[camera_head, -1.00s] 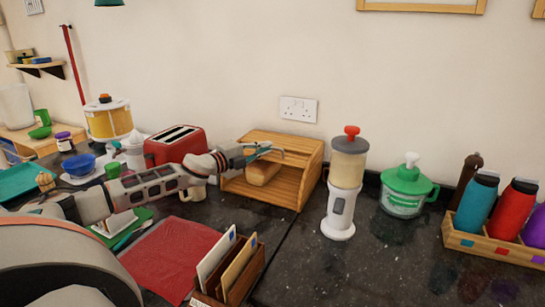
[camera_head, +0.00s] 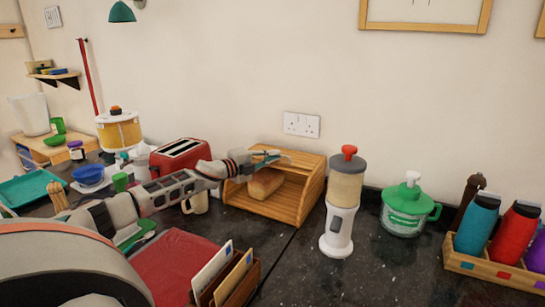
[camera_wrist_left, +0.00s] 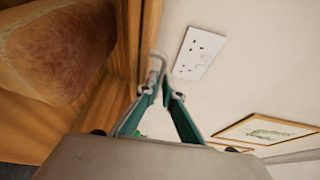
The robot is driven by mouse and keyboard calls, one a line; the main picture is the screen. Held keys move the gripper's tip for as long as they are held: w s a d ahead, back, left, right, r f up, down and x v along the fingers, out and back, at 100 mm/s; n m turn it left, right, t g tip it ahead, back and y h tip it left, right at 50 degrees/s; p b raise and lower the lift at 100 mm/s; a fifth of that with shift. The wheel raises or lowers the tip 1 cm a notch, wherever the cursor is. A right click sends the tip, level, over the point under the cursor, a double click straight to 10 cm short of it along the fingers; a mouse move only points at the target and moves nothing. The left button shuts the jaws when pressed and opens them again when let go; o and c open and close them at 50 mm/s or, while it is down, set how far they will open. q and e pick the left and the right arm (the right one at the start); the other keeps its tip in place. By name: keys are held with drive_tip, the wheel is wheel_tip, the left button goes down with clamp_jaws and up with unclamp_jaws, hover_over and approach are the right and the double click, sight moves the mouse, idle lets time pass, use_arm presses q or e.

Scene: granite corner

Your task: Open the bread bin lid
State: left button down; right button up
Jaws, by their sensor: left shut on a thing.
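The wooden bread bin (camera_head: 315,188) stands on the dark counter against the wall. Its front is open and a loaf (camera_head: 265,184) shows inside. The slatted lid is up at the top of the bin. My left gripper (camera_head: 275,158) reaches over from the left to the bin's upper front. In the left wrist view my left gripper (camera_wrist_left: 160,93) has its teal fingers close together on a pale handle (camera_wrist_left: 157,62) beside the wood. The loaf (camera_wrist_left: 55,50) shows there at the left. The gripper hides part of the bin's top edge. My right gripper is not in view.

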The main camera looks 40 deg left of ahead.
use_arm(q)
drive_tip(key=shift+w+a+r, duration=0.1)
drive_tip(key=shift+r, duration=0.65)
drive_tip(key=c, duration=2.5)
unclamp_jaws()
drive_tip(key=shift+r, duration=0.1)
drive_tip(key=shift+s+f, duration=0.25)
drive_tip(key=shift+s, duration=0.2)
drive_tip(key=shift+s+a+r, duration=0.1)
drive_tip(key=shift+s+a, duration=0.2)
drive_tip(key=shift+s, duration=1.55)
drive_tip(key=shift+s+a+f, duration=0.1)
drive_tip(key=shift+s+a, duration=0.15)
drive_tip(key=shift+s, duration=1.65)
drive_tip(key=shift+s+a+r, duration=0.1)
drive_tip(key=shift+s+a, duration=0.2)
drive_tip(key=shift+s, duration=1.55)
drive_tip(key=shift+c, duration=0.3)
